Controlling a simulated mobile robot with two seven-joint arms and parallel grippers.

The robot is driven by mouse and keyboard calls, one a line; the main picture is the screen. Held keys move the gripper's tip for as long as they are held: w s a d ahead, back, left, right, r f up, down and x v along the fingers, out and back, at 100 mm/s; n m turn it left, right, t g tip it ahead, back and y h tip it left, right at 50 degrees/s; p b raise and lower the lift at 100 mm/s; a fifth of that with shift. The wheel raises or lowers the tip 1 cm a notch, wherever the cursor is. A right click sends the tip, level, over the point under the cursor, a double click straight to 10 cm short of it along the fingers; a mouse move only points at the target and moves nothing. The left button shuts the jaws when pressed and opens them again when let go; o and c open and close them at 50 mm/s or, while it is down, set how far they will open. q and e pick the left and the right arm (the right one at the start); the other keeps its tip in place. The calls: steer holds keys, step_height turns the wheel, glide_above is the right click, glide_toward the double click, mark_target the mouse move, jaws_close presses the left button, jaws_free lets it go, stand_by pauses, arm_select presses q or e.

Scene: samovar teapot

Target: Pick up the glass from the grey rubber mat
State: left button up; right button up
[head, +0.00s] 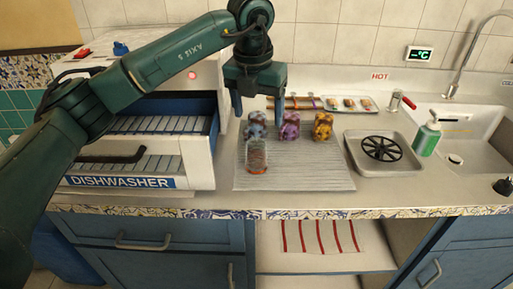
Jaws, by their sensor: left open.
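The glass (257,157) stands upright on the front left part of the grey rubber mat (320,182). It is clear with a reddish-brown tint inside and an orange band at its foot. My left gripper (257,112) points down above and behind the glass, with its fingers apart. Its fingertips hang near a blue patterned cup-like item (256,128), and I cannot tell the exact depth between them. My right gripper is out of view.
A purple item (290,126) and an orange item (323,127) stand in the back row on the mat. The open dishwasher (150,160) is at left. A tray with a black wheel-shaped rack (381,148), green soap bottle (427,137) and sink (480,140) are at right.

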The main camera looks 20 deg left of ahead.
mark_target(256, 143)
arm_select(q)
steer(key=f, duration=0.7)
steer(key=shift+w+f, duration=0.1)
steer(key=shift+w, duration=0.3)
steer(key=shift+w+a+f+p, duration=0.1)
steer(key=shift+w+f+p, duration=0.05)
steer(key=shift+f, duration=0.75)
steer(key=shift+w+a+f+p, duration=0.1)
steer(key=shift+f, duration=0.75)
steer(key=shift+w+a+f+p, duration=0.1)
steer(key=shift+w+f+p, duration=0.05)
steer(key=shift+f, duration=0.75)
steer(key=shift+c, duration=0.4)
steer(key=c, duration=1)
steer(key=shift+r, duration=0.1)
